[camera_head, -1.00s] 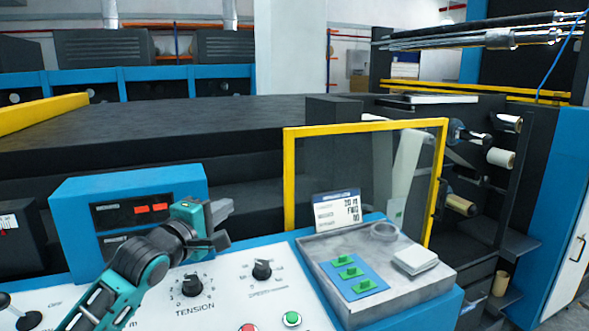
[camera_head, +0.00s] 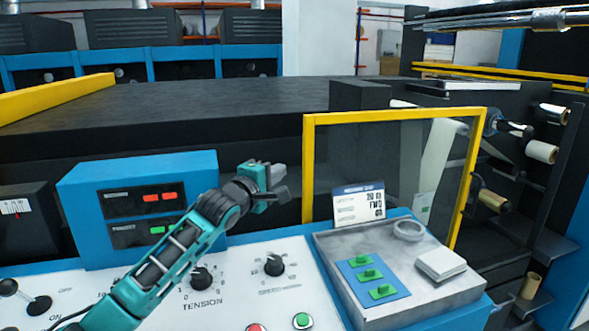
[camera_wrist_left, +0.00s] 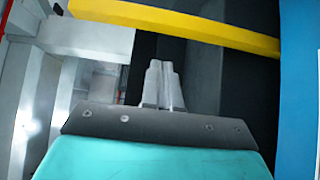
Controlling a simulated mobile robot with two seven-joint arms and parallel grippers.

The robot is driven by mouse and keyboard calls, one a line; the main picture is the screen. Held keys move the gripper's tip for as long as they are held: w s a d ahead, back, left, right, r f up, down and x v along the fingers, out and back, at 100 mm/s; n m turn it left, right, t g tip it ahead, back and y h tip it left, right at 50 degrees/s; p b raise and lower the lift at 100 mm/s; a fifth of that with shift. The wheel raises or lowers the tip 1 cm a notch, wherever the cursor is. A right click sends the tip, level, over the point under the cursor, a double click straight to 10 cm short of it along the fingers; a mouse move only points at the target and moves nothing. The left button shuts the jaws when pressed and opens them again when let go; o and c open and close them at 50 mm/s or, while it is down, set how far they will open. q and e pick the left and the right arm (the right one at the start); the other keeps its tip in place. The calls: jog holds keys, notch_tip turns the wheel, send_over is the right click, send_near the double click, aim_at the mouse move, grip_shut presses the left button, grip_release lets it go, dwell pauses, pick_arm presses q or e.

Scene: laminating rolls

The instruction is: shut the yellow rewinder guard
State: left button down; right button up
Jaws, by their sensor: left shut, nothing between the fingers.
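The yellow rewinder guard (camera_head: 395,115) is a yellow frame around a clear panel. It stands upright behind the console, with the film rolls seen through and beside it. I cannot tell how far it stands from its closed position. My left gripper (camera_head: 279,181) is shut and empty, just left of the guard's left post in the head view; no contact shows. In the left wrist view, the shut fingers (camera_wrist_left: 159,82) point toward a yellow bar (camera_wrist_left: 190,26), which looks like part of the guard. My right gripper is in neither view.
The console's grey tray (camera_head: 330,262) holds green parts on a blue plate, a ring and a white stack. A label card (camera_head: 358,206) stands behind it. A blue display box (camera_head: 85,195) and knobs (camera_head: 274,265) lie near my left arm. Rolls (camera_head: 542,152) are at right.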

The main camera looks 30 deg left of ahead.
pick_arm(q)
jog(key=shift+w+d, duration=0.65)
jog(key=shift+w, duration=0.3)
jog(key=shift+w+d, duration=0.6)
jog(key=shift+w, duration=0.35)
jog(key=shift+w, duration=0.1)
